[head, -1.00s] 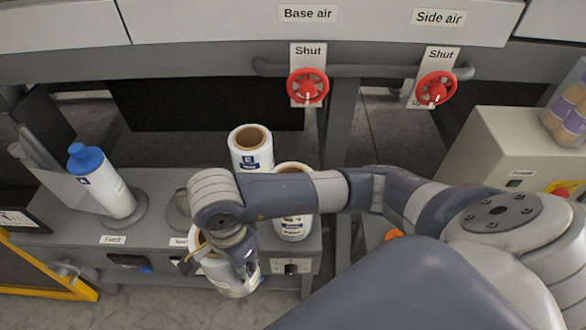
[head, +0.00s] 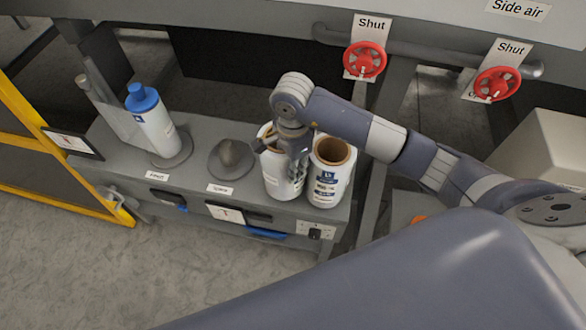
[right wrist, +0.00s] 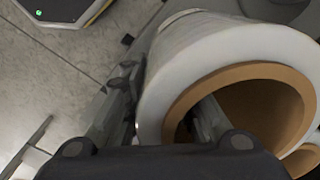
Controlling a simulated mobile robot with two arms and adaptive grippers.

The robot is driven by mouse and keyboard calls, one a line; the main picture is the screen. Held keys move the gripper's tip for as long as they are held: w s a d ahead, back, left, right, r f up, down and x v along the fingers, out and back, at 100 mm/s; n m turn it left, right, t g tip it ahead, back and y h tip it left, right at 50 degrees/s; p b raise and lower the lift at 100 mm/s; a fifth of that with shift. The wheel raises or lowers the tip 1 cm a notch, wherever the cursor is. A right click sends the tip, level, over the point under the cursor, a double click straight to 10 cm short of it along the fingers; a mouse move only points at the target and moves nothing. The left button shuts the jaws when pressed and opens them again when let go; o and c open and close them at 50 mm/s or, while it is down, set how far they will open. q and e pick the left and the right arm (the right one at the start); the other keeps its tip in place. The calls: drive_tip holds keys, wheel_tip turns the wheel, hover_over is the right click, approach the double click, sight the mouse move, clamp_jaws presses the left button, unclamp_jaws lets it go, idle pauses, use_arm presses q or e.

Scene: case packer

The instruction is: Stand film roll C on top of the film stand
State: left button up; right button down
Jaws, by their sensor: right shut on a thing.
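My right gripper (head: 293,160) is shut on the wall of a white film roll (head: 283,186). In the right wrist view one finger is inside the roll's brown core (right wrist: 262,105) and the other is outside. The held roll is upright over the right part of the grey film stand (head: 205,130); I cannot tell whether its base touches. A second white roll (head: 327,186) stands close to its right. The letter on the held roll cannot be read. My left gripper is not in view.
A blue-capped roll (head: 155,130) leans on the feed holder at the left. Red valve wheels (head: 365,61) hang above the stand. A yellow frame (head: 60,165) is at the left.

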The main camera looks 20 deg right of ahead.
drive_tip(key=f+p, duration=0.1)
drive_tip(key=f, duration=0.2)
drive_tip(key=shift+w+f, duration=0.15)
drive_tip(key=shift+w, duration=0.05)
drive_tip(key=shift+f, duration=0.1)
drive_tip(key=c, duration=1.3)
unclamp_jaws()
drive_tip(key=shift+s, duration=0.1)
drive_tip(key=shift+c, duration=0.2)
wheel_tip(320, 180, up, 12)
drive_tip(key=shift+r+b, duration=0.1)
drive_tip(key=shift+b, duration=0.95)
